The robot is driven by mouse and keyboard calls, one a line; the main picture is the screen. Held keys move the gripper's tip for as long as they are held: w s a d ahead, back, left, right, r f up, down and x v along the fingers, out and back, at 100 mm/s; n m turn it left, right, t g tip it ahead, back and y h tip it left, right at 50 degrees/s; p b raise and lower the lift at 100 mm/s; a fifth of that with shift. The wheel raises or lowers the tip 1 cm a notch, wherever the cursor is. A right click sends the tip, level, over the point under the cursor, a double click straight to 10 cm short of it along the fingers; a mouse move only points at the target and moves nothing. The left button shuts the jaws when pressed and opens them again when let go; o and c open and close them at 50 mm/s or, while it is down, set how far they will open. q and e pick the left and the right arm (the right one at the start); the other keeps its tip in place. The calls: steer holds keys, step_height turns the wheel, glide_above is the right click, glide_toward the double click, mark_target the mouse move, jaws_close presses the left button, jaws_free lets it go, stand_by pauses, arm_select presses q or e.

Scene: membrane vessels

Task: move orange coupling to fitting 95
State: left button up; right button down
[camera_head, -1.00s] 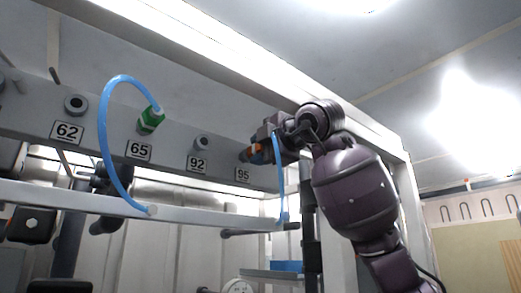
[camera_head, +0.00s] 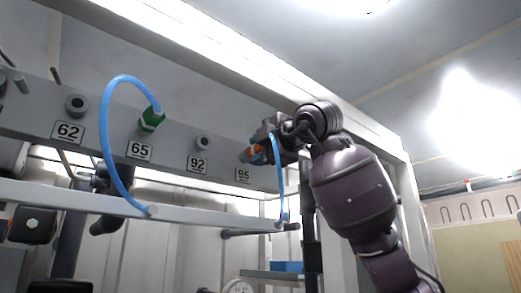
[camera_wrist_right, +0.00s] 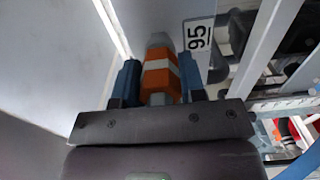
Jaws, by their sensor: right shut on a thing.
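The orange coupling (camera_head: 255,152) is at the fitting above the "95" label (camera_head: 243,174), at the right end of the grey manifold bar. A blue hose (camera_head: 280,180) hangs from it. My right gripper (camera_head: 262,146) is shut on the coupling. In the right wrist view the orange coupling (camera_wrist_right: 160,75), with a white band, sits between the two blue fingers, and its far end lines up with the grey fitting 95 (camera_wrist_right: 158,40). Whether it is fully seated I cannot tell. The "95" label also shows in that view (camera_wrist_right: 198,38). My left gripper is not in view.
Fitting 65 carries a green coupling (camera_head: 151,121) with a looping blue hose (camera_head: 107,150). Fittings 62 (camera_head: 77,104) and 92 (camera_head: 203,142) are bare. A white rail (camera_head: 190,215) runs below the manifold, and a frame beam (camera_head: 230,65) runs above it.

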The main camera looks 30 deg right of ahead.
steer(key=shift+w, duration=0.35)
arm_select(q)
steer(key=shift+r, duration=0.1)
arm_select(e)
steer(key=c, duration=0.6)
jaws_free()
arm_select(q)
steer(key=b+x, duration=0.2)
steer(key=b, duration=0.1)
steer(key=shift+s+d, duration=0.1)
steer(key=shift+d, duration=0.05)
arm_select(e)
steer(key=s, duration=1)
steer(key=shift+s+d, duration=0.35)
